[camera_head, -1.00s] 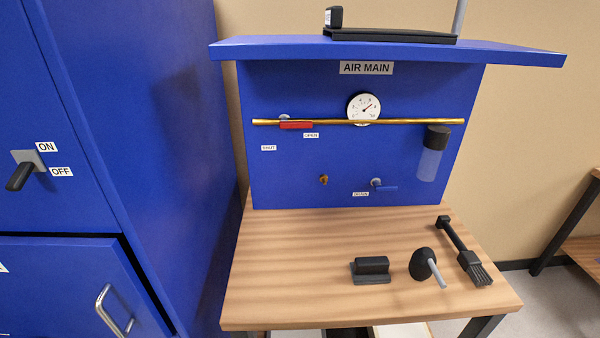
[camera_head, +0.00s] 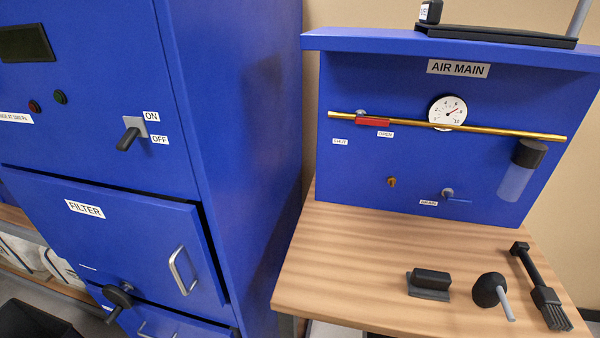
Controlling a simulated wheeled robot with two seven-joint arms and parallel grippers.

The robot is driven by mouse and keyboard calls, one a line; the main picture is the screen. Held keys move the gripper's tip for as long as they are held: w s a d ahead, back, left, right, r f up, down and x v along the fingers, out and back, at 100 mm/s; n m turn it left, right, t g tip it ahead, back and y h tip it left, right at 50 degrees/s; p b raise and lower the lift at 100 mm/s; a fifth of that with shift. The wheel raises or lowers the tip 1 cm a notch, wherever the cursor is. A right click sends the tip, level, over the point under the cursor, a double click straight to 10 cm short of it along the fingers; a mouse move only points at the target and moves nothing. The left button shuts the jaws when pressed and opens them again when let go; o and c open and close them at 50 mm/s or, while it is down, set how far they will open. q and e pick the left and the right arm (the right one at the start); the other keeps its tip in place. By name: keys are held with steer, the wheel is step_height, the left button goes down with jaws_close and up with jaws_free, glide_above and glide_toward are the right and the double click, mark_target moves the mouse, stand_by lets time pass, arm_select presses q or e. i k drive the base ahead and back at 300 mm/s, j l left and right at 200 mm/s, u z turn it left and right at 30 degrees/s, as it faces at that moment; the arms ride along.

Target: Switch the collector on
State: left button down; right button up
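The collector is the tall blue cabinet (camera_head: 110,120) on the left. Its black lever switch (camera_head: 128,139) sits on a grey plate beside the ON label (camera_head: 151,116) and the OFF label (camera_head: 160,139). The lever handle points down and to the left, with its tip nearer the height of OFF. A dark display (camera_head: 26,44) and a red and a green round lamp or button (camera_head: 60,97) are on the same face. Neither of my grippers shows in the view.
A filter door (camera_head: 130,230) with a metal handle and a black knob (camera_head: 118,296) are below the switch. A wooden bench (camera_head: 330,260) with a blue AIR MAIN panel (camera_head: 350,170) stands right, holding a black block, a nozzle-like tool and a brush (camera_head: 545,295). A dark bin (camera_head: 35,322) is lower left.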

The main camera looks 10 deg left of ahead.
mark_target(126, 141)
steer(key=u, duration=1.35)
